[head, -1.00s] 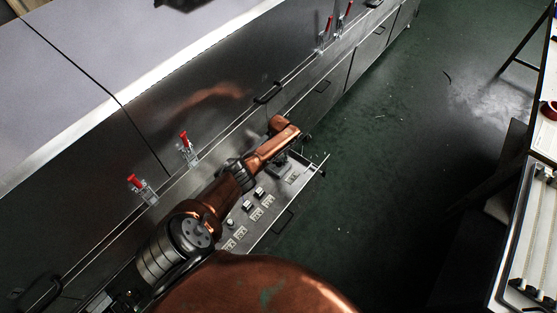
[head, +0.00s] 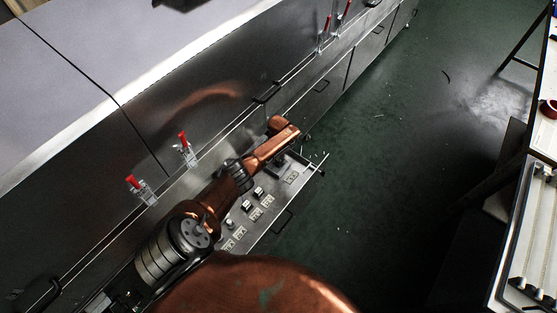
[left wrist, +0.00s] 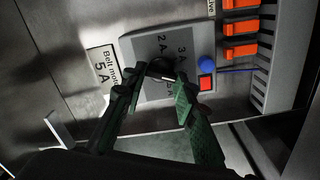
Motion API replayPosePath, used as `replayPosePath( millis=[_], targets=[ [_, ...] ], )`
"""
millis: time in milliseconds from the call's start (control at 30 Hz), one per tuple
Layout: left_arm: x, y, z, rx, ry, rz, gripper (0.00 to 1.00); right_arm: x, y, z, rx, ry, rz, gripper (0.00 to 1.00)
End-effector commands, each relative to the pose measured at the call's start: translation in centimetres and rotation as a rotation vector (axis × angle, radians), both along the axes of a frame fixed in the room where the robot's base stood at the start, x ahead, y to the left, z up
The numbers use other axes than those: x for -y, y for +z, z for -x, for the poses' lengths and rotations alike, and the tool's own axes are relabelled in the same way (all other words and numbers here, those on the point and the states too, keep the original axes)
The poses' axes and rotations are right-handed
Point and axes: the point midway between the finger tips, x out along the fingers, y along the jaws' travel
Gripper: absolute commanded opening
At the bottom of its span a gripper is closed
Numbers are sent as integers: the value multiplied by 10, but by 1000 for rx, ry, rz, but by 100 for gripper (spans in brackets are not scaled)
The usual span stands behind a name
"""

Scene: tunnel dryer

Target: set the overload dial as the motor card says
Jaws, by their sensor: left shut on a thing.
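The motor card (left wrist: 103,68) is a white label in the left wrist view that reads "Belt motor 5 A". Beside it is a grey overload unit (left wrist: 140,43) with printed marks; "3 A" and "2 A" can be read, and another mark is partly hidden. The dark overload dial (left wrist: 160,67) sits on this unit. My left gripper (left wrist: 157,84) has its green fingers on either side of the dial, shut on it. The dial's exact setting is hard to read behind the fingers. In the head view my left gripper (head: 281,164) is small and dark under the copper wrist. My right gripper is not in view.
A blue button (left wrist: 206,62) and a red square (left wrist: 206,84) sit right beside the dial. Orange parts (left wrist: 240,28) and a slotted grey duct (left wrist: 270,50) lie further right. In the head view, red-handled clamps (head: 186,148) line the dryer.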

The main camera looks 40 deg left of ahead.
Motion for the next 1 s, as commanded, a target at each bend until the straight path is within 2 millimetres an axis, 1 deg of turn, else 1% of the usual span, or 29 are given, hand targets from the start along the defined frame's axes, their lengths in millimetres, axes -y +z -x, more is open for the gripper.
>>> replayPosePath(
  millis=[600,800,1000],
  targets=[
    [1,-1,2,0,-573,-1,2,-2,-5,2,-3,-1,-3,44],
    [2,-1,2,0,-717,0,2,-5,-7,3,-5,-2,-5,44],
    [2,0,2,0,-815,0,2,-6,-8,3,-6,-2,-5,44]
  ],
)
